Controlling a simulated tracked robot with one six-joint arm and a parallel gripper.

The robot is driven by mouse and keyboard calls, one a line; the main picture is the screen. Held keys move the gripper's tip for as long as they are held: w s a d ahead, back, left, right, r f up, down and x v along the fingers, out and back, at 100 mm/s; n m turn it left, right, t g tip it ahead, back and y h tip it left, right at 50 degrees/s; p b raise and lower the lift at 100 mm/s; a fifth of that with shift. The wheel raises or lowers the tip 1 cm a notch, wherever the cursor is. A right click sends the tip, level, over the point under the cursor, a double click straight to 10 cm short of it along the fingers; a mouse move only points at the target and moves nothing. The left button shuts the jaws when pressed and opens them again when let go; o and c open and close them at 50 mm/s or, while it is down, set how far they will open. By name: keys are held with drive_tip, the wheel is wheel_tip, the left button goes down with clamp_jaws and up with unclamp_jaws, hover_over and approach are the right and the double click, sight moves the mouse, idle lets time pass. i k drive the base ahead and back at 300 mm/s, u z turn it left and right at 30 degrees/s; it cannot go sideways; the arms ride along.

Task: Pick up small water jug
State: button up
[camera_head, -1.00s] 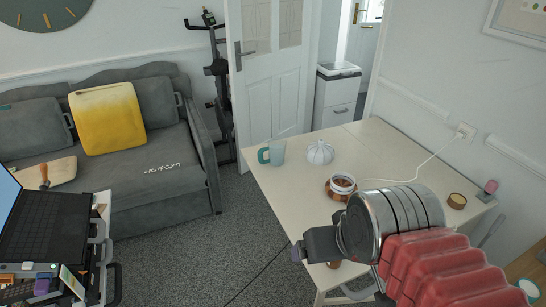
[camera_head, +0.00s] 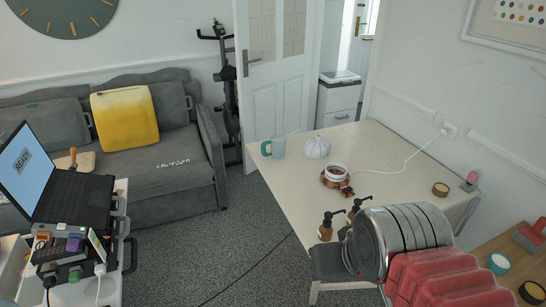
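A pale teal jug-like vessel (camera_head: 274,147) with a handle on its left side stands upright near the left edge of the cream table (camera_head: 385,205). It is the only thing here that looks like a small jug, though it could be a mug. Nothing touches it. My arm, with a silver cylinder and red bellows, fills the lower right, well apart from the vessel.
A laptop cart (camera_head: 75,235) is at left.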

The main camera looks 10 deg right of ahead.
sight(273, 148)
drive_tip(key=u, duration=0.45)
drive_tip(key=i, duration=0.5)
drive_tip(key=u, duration=0.75)
drive_tip(key=i, duration=1.5)
drive_tip(key=z, duration=0.7)
drive_tip(key=i, duration=0.95)
drive_tip(key=z, duration=0.65)
